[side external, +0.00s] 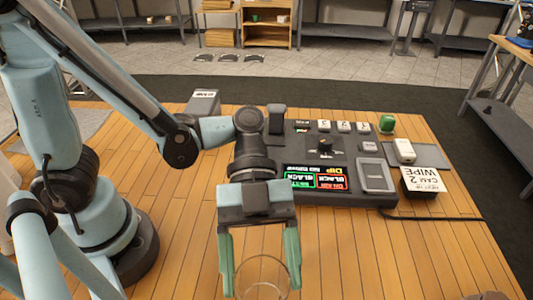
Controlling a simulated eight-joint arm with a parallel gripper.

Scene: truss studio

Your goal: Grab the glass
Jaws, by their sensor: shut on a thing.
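A clear drinking glass (263,278) stands at the bottom edge of the side external view, with its round rim up and its lower part cut off by the frame. My gripper (261,270) points down over it, with one green finger on each side of the glass. The fingers are shut on the glass near its rim. The frame does not show whether the base of the glass touches the wooden table.
A black control panel (352,205) with buttons and lit labels lies behind my gripper. A green object (386,124), a white block (404,151) and a labelled box (424,181) sit on the right.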

